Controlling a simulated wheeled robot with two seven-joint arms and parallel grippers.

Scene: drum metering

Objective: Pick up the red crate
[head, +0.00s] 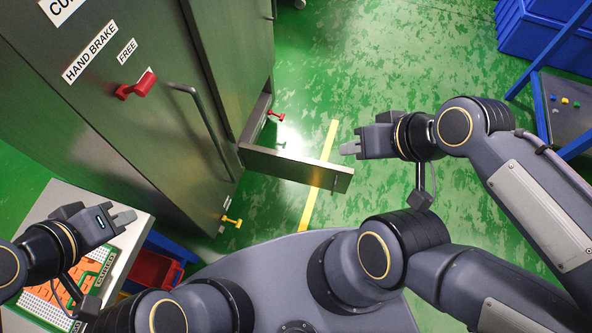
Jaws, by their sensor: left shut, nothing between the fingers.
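The red crate (153,269) sits low at the lower left, beside the grey-topped bench and partly hidden by my own body. My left gripper (124,218) is shut and empty, above the bench top and up and to the left of the crate, apart from it. My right gripper (349,148) is over the green floor in the middle, far from the crate. Its fingers are seen side-on, so I cannot tell whether they are open.
A steel cabinet (150,100) fills the upper left, with an open drawer (295,167) jutting out. A blue crate (172,246) stands by the red one. The bench (60,200) carries an orange and white board (75,275). A blue rack (545,110) is at right.

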